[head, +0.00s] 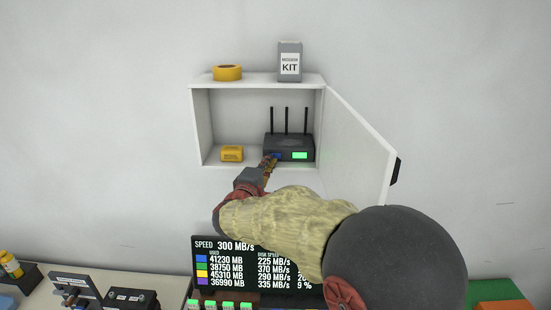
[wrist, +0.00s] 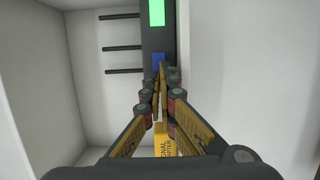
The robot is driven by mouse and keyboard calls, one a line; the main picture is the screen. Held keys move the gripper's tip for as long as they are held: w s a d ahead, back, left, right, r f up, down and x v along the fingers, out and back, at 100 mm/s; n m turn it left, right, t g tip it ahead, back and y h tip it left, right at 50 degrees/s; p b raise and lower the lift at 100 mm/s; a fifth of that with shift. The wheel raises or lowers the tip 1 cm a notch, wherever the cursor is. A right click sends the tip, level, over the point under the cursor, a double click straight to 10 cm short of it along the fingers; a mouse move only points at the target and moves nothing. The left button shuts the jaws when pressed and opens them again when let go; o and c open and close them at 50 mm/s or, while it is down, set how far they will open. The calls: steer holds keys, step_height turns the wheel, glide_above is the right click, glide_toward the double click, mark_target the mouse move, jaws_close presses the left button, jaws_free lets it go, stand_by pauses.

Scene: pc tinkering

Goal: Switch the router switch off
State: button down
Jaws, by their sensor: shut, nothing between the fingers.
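The black router (head: 289,146) with three antennas stands in the open white wall cabinet, at the right of its floor. A green light (head: 300,155) glows on its front, also seen in the wrist view (wrist: 156,13). A blue switch (wrist: 158,60) sits on the router front beside the light; it shows partly in the head view (head: 277,155). My gripper (head: 270,161) is shut and empty, with its fingertips (wrist: 161,75) right at the blue switch. I cannot tell whether they touch it. The fingers hide part of the switch.
A yellow box (head: 232,153) sits left of the router, partly hidden by my fingers in the wrist view (wrist: 164,146). The cabinet door (head: 357,150) stands open at the right, near my arm.

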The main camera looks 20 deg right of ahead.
steer(key=shift+w+d+b, duration=0.1)
steer(key=shift+w+b, duration=0.25)
steer(key=shift+b, duration=0.05)
stand_by(0.4)
steer(key=shift+s, duration=0.1)
steer(key=b+v, duration=0.1)
steer(key=v, duration=0.1)
steer(key=b+v, duration=0.1)
steer(key=b, duration=0.1)
steer(key=d+b+v, duration=0.1)
steer(key=v, duration=0.1)
steer(key=shift+s+a+b, duration=0.1)
steer(key=shift+s+b, duration=0.2)
steer(key=shift+s, duration=0.4)
